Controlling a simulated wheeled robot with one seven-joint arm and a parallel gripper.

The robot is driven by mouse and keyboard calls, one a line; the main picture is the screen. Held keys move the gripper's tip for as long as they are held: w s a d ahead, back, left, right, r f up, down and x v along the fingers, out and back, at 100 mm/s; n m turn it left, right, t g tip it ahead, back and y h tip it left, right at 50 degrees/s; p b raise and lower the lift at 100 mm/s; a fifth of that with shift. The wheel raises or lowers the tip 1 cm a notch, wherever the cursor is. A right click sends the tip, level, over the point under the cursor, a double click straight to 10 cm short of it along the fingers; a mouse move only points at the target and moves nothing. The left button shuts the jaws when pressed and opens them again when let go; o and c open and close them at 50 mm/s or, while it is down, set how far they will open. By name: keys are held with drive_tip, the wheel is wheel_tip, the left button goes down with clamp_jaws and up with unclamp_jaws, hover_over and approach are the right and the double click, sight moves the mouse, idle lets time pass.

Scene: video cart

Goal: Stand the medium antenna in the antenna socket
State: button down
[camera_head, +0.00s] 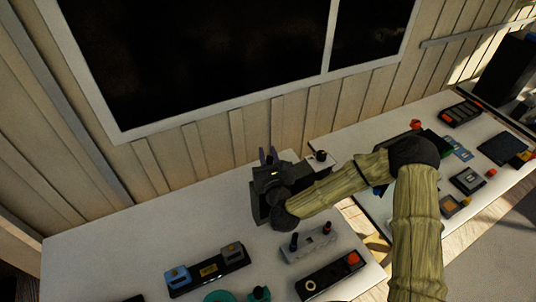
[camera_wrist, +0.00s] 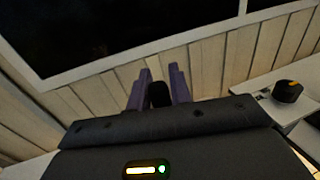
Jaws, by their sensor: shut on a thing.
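My gripper (camera_head: 268,156) is over the back of the near white table, close to the wall. In the wrist view its two purple fingers (camera_wrist: 160,88) are closed on a dark, rounded piece, the medium antenna (camera_wrist: 158,95). Only its short black end shows between the fingers; the rest is hidden by the gripper body. A grey plate (camera_head: 312,244) with short dark posts, one red-topped, lies on the table in front of the gripper. I cannot tell for certain which thing is the antenna socket.
A black knob with an orange mark (camera_wrist: 288,91) sits on a pale block (camera_head: 320,164) right of the gripper. A black box with a red button (camera_head: 330,276) and a two-block dark tray (camera_head: 207,270) stand in front. The table's left part is clear.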

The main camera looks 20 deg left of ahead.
drive_tip(key=shift+f+b, duration=0.75)
drive_tip(key=shift+f, duration=0.15)
drive_tip(key=c, duration=1.2)
unclamp_jaws()
